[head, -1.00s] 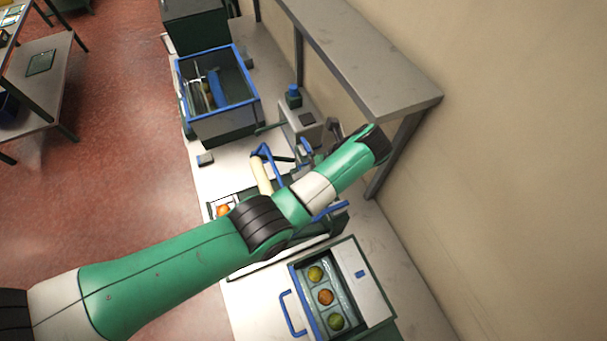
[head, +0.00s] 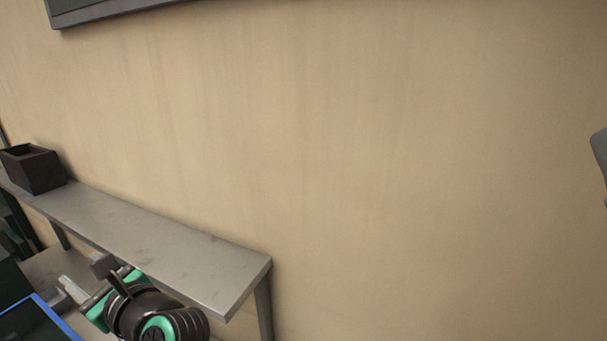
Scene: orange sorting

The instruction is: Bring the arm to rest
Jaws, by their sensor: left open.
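My left gripper (head: 86,278) is at the lower left of the head view, in front of the grey shelf. It is open, with its two fingers apart and nothing visible between them. The black and green wrist behind it is cut off by the bottom edge. No fruit shows in this view. My right gripper is not in view.
The grey metal shelf (head: 190,262) runs along the beige wall (head: 400,150). A dark open box (head: 36,172) stands at its left end. A blue-rimmed bin (head: 62,326) shows at the bottom left corner. A dark-framed panel (head: 110,12) hangs at the top.

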